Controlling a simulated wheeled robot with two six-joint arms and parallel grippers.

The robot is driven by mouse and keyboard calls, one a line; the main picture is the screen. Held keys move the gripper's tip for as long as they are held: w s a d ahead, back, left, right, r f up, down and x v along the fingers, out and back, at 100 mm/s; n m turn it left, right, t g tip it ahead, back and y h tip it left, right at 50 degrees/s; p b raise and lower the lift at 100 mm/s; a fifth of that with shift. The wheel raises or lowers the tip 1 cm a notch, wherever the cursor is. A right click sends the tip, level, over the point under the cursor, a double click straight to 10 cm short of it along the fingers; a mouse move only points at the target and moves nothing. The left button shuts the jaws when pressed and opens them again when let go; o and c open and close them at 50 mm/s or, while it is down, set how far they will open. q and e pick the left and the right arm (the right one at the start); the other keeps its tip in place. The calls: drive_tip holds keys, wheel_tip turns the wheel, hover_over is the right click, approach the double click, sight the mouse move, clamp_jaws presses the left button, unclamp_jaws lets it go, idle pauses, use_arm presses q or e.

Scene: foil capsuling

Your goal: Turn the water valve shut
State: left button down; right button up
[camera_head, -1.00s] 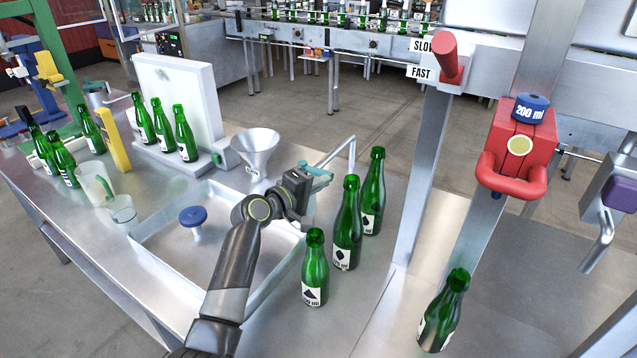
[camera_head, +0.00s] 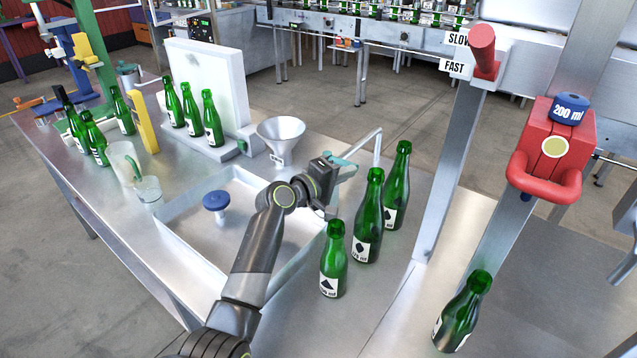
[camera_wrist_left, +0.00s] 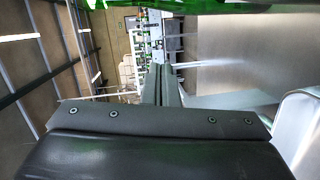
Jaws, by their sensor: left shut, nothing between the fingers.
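The water valve's teal handle (camera_head: 343,166) shows beside the sink, by a thin metal spout pipe (camera_head: 365,146). My left gripper (camera_head: 327,178) is right at the valve, just left of and in front of the handle, and hides its lower part. Its fingers are shut with nothing between them. I cannot tell whether they touch the handle. In the left wrist view the dark gripper body (camera_wrist_left: 160,150) fills the bottom, and the handle cannot be made out. My right gripper is not in view.
Green bottles (camera_head: 368,215) stand close to the right of the gripper. A steel funnel (camera_head: 281,137) stands behind it. A blue knob (camera_head: 216,200) is in the sink (camera_head: 170,222). A post (camera_head: 450,165) with a red lever (camera_head: 484,52) rises to the right.

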use_arm(q)
drive_tip(key=b+v, duration=0.2)
drive_tip(key=v, duration=1.5)
drive_tip(key=shift+s, duration=0.15)
drive_tip(key=shift+a+f, duration=0.15)
drive_tip(key=shift+a, duration=0.05)
